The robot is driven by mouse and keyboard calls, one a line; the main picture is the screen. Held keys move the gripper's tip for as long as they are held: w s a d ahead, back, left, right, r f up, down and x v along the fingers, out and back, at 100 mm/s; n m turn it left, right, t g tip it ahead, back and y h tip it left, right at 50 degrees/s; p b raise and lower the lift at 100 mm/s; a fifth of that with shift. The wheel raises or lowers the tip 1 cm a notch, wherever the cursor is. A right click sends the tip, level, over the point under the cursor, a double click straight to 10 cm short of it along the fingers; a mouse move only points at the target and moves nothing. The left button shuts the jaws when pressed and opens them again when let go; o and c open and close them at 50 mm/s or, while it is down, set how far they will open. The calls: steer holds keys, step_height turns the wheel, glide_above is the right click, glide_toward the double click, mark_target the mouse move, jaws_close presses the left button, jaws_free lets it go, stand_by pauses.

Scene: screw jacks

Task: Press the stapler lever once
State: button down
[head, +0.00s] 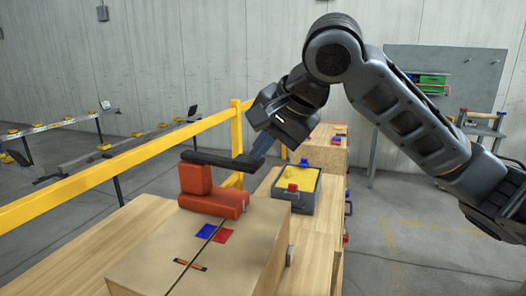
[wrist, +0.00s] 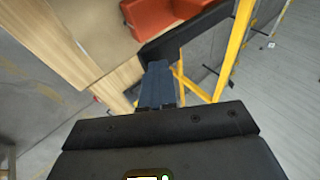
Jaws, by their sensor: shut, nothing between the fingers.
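The lever runs roughly level to the right, past the body. My gripper (head: 257,155) is shut and empty, with its tips at the lever's free right end. In the wrist view the fingers (wrist: 157,85) reach the dark lever (wrist: 190,35), and the red body (wrist: 160,14) shows beyond it. The tips look very close to the lever or touching; I cannot tell which.
A grey box with a yellow top (head: 297,182) and red knobs stands behind and right of the stapler. A yellow rail (head: 120,165) runs along the left.

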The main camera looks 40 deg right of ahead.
steer(key=s+r, duration=0.4)
steer(key=r, duration=0.5)
steer(key=shift+s+a+r, duration=0.15)
steer(key=shift+s+r, duration=0.1)
steer(key=shift+r, duration=0.05)
steer(key=shift+s, duration=0.1)
stand_by(0.4)
